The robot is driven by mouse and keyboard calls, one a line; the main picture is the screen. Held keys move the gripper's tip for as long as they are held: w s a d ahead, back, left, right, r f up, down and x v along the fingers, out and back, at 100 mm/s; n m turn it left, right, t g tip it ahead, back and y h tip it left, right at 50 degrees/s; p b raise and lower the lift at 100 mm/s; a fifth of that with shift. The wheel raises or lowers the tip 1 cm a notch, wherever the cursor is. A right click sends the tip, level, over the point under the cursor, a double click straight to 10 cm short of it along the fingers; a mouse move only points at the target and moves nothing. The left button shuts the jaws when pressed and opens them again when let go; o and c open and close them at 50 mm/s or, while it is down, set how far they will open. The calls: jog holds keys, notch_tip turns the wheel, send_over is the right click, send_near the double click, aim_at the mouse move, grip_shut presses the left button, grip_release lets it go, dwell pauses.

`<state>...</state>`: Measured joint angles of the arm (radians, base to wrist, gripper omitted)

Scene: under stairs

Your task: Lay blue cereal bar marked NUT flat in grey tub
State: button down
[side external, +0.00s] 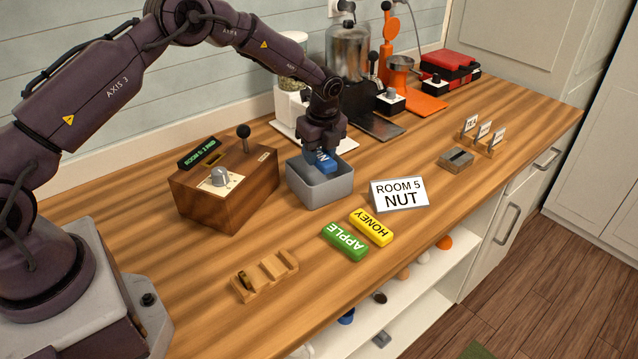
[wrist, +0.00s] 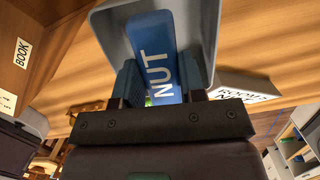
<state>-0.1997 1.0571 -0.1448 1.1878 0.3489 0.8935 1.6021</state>
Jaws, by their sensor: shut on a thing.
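The blue cereal bar marked NUT (side external: 322,160) is between the fingers of my gripper (side external: 322,150), at the mouth of the grey tub (side external: 320,190). My gripper is shut on the bar. In the wrist view the bar (wrist: 160,62) lies between the two fingers (wrist: 162,85), with the tub's wall (wrist: 112,38) around its far part. The bar's lower part is hidden by the tub's front wall in the side view, so I cannot tell whether it touches the tub floor.
A wooden box with a knob and lever (side external: 225,185) stands close left of the tub. A ROOM 5 NUT card (side external: 399,194) stands to its right. A green APPLE bar (side external: 344,241) and yellow HONEY bar (side external: 371,227) lie in front. A slotted wooden holder (side external: 265,277) lies nearer.

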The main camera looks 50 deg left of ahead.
aim_at(321, 156)
notch_tip(321, 156, down, 7)
dwell(0.3)
jog(key=shift+f, duration=0.1)
jog(key=c, duration=0.7)
grip_release()
jog(key=r, duration=0.4)
jog(key=d+r, duration=0.1)
jog(key=r, duration=0.7)
jog(key=shift+s+d+r, duration=0.15)
jog(key=shift+d, duration=0.25)
